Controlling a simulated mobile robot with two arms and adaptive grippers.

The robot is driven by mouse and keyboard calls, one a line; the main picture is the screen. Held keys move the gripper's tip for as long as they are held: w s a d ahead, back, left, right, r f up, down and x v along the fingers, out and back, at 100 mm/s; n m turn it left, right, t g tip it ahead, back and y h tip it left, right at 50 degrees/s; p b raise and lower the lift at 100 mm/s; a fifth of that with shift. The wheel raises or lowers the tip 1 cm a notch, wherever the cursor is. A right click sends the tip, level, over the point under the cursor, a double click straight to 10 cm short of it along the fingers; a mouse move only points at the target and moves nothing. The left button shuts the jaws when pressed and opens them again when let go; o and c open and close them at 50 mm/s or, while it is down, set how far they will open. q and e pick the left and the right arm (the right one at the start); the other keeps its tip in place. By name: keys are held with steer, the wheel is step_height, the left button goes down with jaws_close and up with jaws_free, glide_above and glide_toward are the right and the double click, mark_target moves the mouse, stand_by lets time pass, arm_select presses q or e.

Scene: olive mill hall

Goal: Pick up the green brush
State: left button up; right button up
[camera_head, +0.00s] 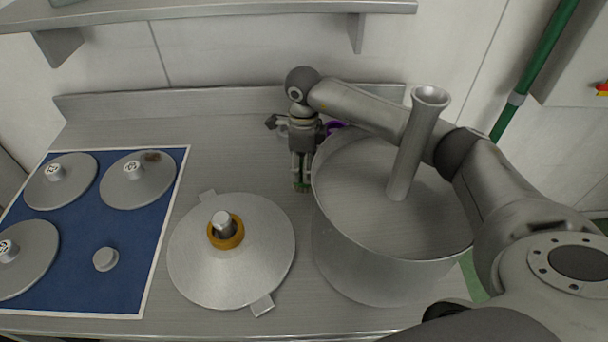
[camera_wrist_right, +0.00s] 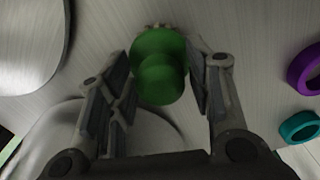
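The green brush (camera_wrist_right: 160,65) shows in the right wrist view as a rounded green body between the two fingers of my right gripper (camera_wrist_right: 163,82). A slim gap shows between the brush and the right-hand finger, so the fingers look open around it. In the head view my right gripper (camera_head: 301,184) points down at the steel worktop, between the lid and the pot. Only a little green of the brush (camera_head: 302,187) shows there between the fingers; the rest is hidden. My left gripper is not in view.
A large steel pot (camera_head: 340,250) stands just right of the gripper, under my right arm. A steel mixing disc with an orange ring (camera_head: 226,231) lies to the left. A blue mat (camera_head: 130,240) holds several discs. Purple (camera_wrist_right: 306,70) and teal (camera_wrist_right: 300,127) rings lie nearby.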

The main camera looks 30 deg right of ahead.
steer(key=c, duration=0.8)
steer(key=shift+o, duration=0.2)
steer(key=shift+r, duration=0.1)
step_height(320, 180, up, 10)
steer(key=shift+f+b, duration=0.1)
steer(key=shift+b, duration=1.05)
